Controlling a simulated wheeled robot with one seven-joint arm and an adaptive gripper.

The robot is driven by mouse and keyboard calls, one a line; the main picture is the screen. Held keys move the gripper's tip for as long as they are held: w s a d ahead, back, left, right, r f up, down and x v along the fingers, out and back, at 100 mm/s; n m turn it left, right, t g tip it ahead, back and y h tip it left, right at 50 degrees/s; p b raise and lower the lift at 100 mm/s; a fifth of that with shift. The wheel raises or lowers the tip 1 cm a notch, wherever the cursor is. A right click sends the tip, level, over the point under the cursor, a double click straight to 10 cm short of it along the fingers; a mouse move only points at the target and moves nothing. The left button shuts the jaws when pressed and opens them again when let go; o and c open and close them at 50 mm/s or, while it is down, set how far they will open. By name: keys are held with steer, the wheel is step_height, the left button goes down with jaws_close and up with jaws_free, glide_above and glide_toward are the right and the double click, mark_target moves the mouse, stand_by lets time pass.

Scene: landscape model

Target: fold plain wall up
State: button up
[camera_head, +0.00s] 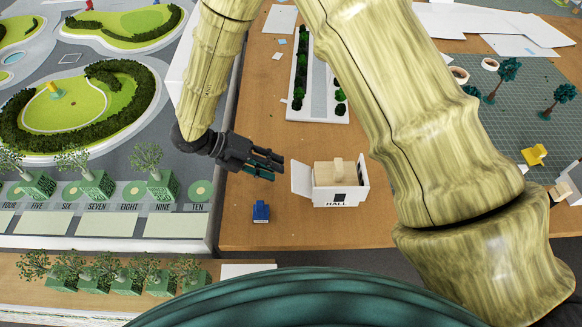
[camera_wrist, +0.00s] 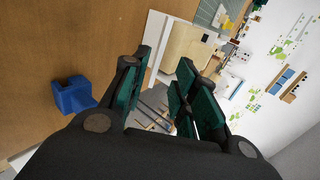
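The small hall model is a white box marked HALL (camera_head: 338,197) with a dark square on its front. It holds a pale wooden block (camera_head: 337,172), which also shows in the wrist view (camera_wrist: 187,48). A plain white wall (camera_head: 301,179) stands out at the box's left side, tilted outward. In the wrist view a white panel edge (camera_wrist: 156,30) shows just beyond my fingertips. My gripper (camera_head: 275,167) is left of this wall, fingers pointing toward it. In the wrist view my gripper (camera_wrist: 165,62) is open with nothing held between its fingers. Contact with the wall cannot be told.
A blue block (camera_head: 261,212) lies on the wooden table left of the hall, below my gripper. A planted strip model (camera_head: 319,80) lies behind. The landscape board (camera_head: 214,200) edges the table at left. A yellow piece (camera_head: 535,154) sits on the green mat at right.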

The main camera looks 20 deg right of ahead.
mark_target(292, 175)
steer(key=x, duration=0.2)
steer(key=p+x, duration=0.1)
steer(key=x, duration=0.3)
steer(key=shift+w+d+f+p, duration=0.15)
steer(key=shift+w+f+p, duration=0.15)
steer(key=shift+f, duration=0.05)
steer(key=shift+d+f, duration=0.2)
steer(key=shift+d, duration=0.1)
steer(key=shift+s+d+r, duration=0.1)
steer(key=shift+s+d, duration=0.15)
steer(key=shift+s, duration=0.45)
steer(key=shift+w+f, duration=0.3)
steer(key=shift+w, duration=0.05)
steer(key=c, duration=0.3)
steer(key=shift+s+r, duration=0.1)
steer(key=shift+r, duration=0.05)
jaws_close()
